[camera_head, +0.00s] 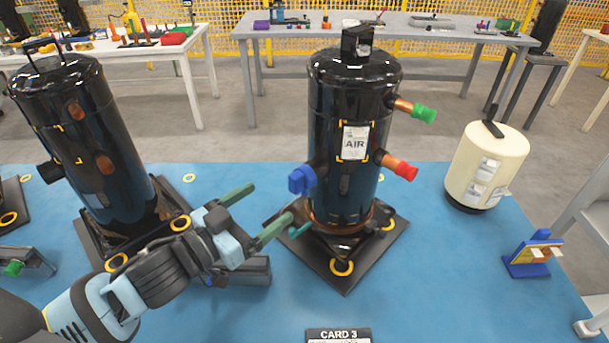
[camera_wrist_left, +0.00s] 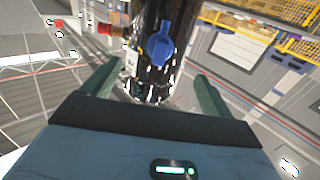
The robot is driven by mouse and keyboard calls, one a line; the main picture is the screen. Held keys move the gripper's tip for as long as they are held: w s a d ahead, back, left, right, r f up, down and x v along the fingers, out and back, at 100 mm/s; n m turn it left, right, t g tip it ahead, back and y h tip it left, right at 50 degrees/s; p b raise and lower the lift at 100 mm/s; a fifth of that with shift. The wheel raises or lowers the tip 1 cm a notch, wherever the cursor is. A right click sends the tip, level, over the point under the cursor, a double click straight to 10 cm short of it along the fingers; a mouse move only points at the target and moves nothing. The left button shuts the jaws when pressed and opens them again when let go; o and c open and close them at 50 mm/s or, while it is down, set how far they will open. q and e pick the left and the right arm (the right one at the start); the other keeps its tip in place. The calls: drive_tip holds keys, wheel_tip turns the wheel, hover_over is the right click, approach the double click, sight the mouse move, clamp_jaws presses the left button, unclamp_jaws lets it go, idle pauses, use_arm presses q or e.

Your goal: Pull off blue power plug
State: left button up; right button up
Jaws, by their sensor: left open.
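The blue power plug (camera_head: 301,180) sits on the lower left side of the black AIR compressor (camera_head: 325,115), pointing left. In the left wrist view the blue plug (camera_wrist_left: 161,42) shows ahead, between and beyond the two fingers. My left gripper (camera_head: 256,212) is open, with green fingers, and is empty. It is to the left of the plug and a little below it, apart from it. The left gripper's fingers (camera_wrist_left: 158,85) also show in the left wrist view, spread wide. My right gripper is not in view.
A second black compressor (camera_head: 115,160) stands at the left, behind my left arm. A green plug (camera_head: 424,114) and a red plug (camera_head: 405,171) stick out on the AIR compressor's right. A cream tank (camera_head: 485,165) and a blue-orange stand (camera_head: 534,257) are at the right. The blue surface (camera_head: 430,270) is clear right of centre.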

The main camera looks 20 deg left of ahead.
sight(291, 186)
use_arm(q)
drive_tip(key=x, duration=0.5)
drive_tip(key=shift+b, duration=0.35)
drive_tip(key=shift+p+x, duration=0.3)
drive_tip(key=shift+x, duration=1.6)
drive_tip(key=shift+w, duration=0.15)
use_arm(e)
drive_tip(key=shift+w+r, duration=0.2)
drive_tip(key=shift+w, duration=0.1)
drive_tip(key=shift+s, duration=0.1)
use_arm(q)
drive_tip(key=shift+p, duration=0.65)
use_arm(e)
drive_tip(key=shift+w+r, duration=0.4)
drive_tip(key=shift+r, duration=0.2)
use_arm(q)
drive_tip(key=shift+c, duration=0.4)
